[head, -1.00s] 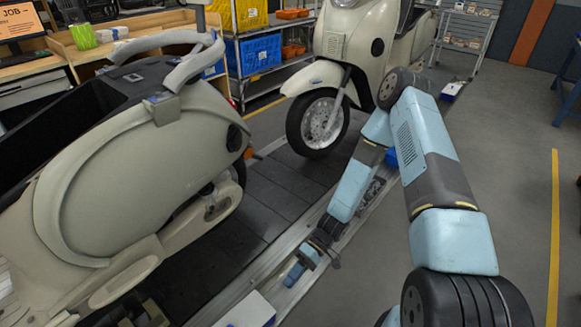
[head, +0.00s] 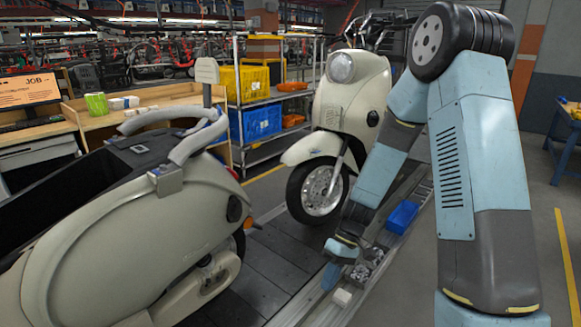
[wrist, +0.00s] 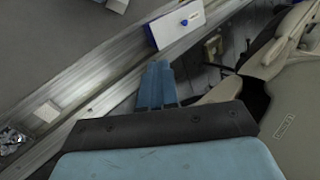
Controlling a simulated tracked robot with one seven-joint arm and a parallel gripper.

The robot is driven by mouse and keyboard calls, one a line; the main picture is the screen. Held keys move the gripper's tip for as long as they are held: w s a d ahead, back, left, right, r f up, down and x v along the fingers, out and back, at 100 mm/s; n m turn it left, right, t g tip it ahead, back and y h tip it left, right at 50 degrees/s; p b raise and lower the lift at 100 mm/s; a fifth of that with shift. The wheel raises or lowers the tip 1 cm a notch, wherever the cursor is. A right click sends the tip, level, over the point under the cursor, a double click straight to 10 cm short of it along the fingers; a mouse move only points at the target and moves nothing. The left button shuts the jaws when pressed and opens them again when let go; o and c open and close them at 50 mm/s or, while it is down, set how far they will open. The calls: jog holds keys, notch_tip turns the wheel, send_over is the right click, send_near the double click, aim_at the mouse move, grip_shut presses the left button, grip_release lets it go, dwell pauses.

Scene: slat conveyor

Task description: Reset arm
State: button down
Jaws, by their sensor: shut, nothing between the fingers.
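My arm rises on the right of the head view and bends down toward the conveyor's edge. My gripper (head: 331,277) hangs at the lower end of the arm, over the rail beside the slats. In the wrist view the blue fingers of my gripper (wrist: 157,84) lie together, with nothing between them.
Cream scooters stand on the conveyor, one at the left (head: 130,235) and one ahead (head: 345,115). A blue bin (head: 402,216) and a small white block (head: 342,298) lie along the rail (head: 300,306).

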jog(key=s+d+r+m+t+h, duration=0.1)
jog(key=s+d+r+m+t, duration=0.15)
jog(key=r, duration=0.65)
jog(key=s+d+r+m+t+h, duration=0.1)
jog(key=s+d+r+t, duration=0.2)
jog(key=r, duration=0.6)
jog(key=s+d+r+m+t+h, duration=0.15)
jog(key=d+r, duration=0.25)
jog(key=r, duration=0.5)
jog(key=s+d+r+m+t+h, duration=0.1)
jog(key=s+d+r+m+t, duration=0.1)
jog(key=s+r, duration=0.5)
jog(key=shift+s+d+t, duration=0.25)
jog(key=shift+d+t, duration=0.55)
jog(key=shift+t, duration=0.1)
jog(key=shift+a, duration=0.1)
